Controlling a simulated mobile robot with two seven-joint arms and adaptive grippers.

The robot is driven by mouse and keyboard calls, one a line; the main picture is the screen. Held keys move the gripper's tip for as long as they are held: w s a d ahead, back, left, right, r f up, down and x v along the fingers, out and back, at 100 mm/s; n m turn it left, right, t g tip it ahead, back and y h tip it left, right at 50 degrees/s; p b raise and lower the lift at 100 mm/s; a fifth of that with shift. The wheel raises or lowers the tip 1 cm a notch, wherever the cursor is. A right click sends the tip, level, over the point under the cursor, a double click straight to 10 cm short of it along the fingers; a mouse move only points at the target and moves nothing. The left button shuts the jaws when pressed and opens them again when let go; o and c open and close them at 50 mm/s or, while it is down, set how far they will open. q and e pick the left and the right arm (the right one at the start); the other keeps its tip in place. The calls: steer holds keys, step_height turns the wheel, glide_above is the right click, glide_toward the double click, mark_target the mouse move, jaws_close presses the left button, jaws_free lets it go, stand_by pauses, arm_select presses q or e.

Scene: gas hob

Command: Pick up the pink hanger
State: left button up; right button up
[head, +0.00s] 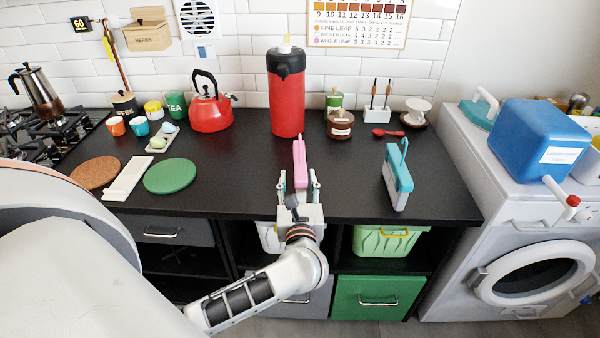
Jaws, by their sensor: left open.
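The pink hanger (300,160) stands narrow and upright on the black counter, near the middle of the head view. My left gripper (299,182) reaches over the counter's front edge from below. It is open, with one finger to the left and one to the right of the hanger's near end in the picture. Gaps show between the fingers and the pink surface. I cannot tell how deep the hanger sits between them. My right gripper is not in view.
A red flask (287,100) stands behind the hanger. A teal and white hook-topped item (398,178) stands to the right. A green round mat (170,176) lies to the left. A red kettle (207,108) stands at the back left. The counter (240,170) is clear beside the hanger.

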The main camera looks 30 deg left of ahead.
mark_target(300, 161)
arm_select(q)
steer(key=x, duration=0.4)
steer(key=r+x, duration=0.1)
steer(key=x, duration=0.1)
steer(key=shift+w+d, duration=0.2)
steer(key=shift+w, duration=0.1)
steer(key=shift+w+a, duration=0.15)
steer(key=shift+w, duration=0.05)
steer(key=shift+c, duration=0.4)
jaws_close()
